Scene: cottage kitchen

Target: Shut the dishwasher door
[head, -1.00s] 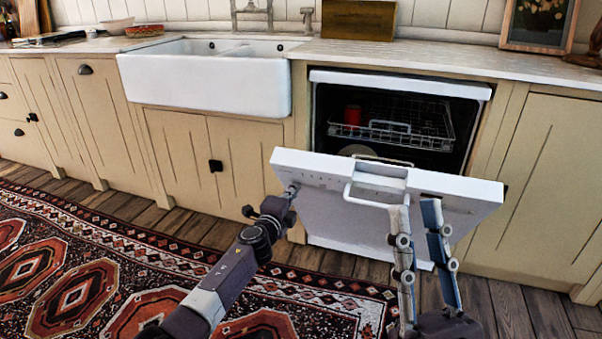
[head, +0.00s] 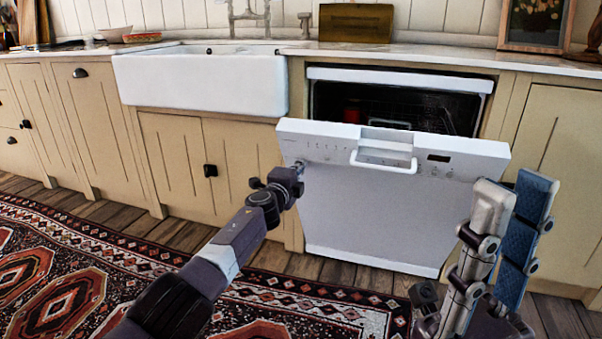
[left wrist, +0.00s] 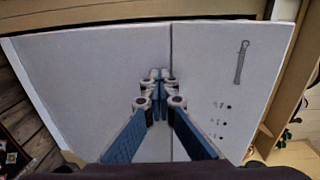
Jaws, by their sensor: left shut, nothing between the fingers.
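The white dishwasher door (head: 385,215) is partly open, tilted outward from the dark tub (head: 440,108). Its handle (head: 384,160) is at the top middle, with a small display to the right. My left gripper (head: 300,168) is at the left side of the door's front, near its top edge; the arm hides part of it. In the left wrist view its fingertips (left wrist: 160,75) are together, empty, at the door's panel; I cannot tell if they press on it. My right gripper (head: 516,185) is in front of the door's right side, fingers slightly apart and empty, clear of the handle.
A red item (head: 352,117) shows dimly inside the dishwasher, by the rack. Beige cabinets (head: 560,170) flank it, with a white sink (head: 200,82) to the left. A patterned rug (head: 80,280) lies on the wooden floor in front.

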